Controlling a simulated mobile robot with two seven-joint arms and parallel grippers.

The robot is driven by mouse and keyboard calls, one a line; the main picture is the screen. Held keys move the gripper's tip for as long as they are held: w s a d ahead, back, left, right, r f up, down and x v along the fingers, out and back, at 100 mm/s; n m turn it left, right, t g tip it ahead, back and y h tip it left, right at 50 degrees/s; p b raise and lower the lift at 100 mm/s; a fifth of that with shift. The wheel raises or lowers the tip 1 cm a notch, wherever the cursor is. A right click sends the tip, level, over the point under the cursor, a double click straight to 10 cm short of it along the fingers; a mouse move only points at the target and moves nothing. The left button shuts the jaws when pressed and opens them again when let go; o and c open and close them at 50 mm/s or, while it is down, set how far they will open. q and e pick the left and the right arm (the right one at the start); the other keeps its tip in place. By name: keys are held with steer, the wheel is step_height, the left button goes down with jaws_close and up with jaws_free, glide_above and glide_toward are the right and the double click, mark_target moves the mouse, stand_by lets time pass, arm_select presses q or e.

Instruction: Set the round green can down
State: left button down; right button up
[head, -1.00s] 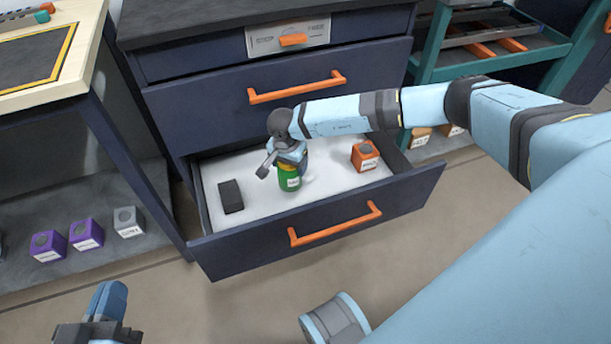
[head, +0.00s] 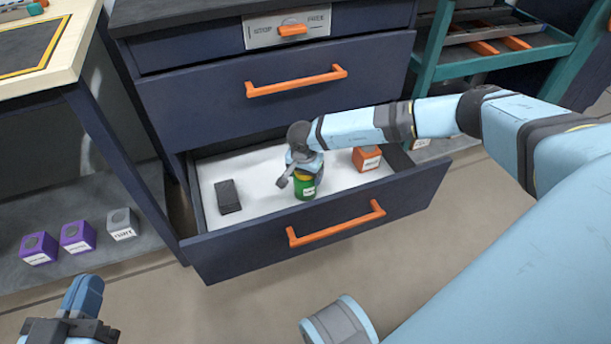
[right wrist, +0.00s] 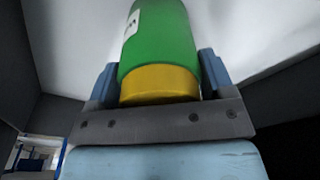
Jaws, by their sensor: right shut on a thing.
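The round green can (head: 305,187) has a white label and a yellow end. It is in the open lower drawer (head: 338,225), over its white floor, near the front wall. My right gripper (head: 303,172) is shut on it from above. In the right wrist view the green can (right wrist: 160,45) sits between the two blue fingers (right wrist: 158,78), its yellow end toward the palm. I cannot tell whether its far end touches the drawer floor. My left gripper (head: 72,315) is at the lower left, away from the drawer; its jaw state is unclear.
In the drawer, a dark block (head: 228,196) lies to the left and an orange box (head: 366,158) to the right. The closed drawer with an orange handle (head: 297,81) is above. Purple boxes (head: 78,236) and a grey box (head: 122,224) stand on the left shelf.

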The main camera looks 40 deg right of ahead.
steer(key=o, duration=1.3)
arm_select(q)
steer(key=shift+s+f, duration=0.15)
steer(key=shift+f, duration=0.1)
arm_select(e)
steer(key=shift+r, duration=0.25)
steer(key=r+p, duration=0.1)
steer(key=r, duration=0.2)
steer(key=r+p, duration=0.2)
steer(key=r, duration=0.2)
steer(key=a+r+p, duration=0.1)
steer(key=r, duration=0.2)
steer(key=shift+s+a+r, duration=0.1)
steer(key=shift+s+r, duration=0.25)
steer(key=shift+r+p, duration=0.35)
steer(key=shift+r, duration=0.1)
arm_select(q)
steer(key=r+n, duration=0.1)
steer(key=s+d+r+n, duration=0.1)
steer(key=shift+s+n+y, duration=0.2)
steer(key=shift+n+y, duration=0.1)
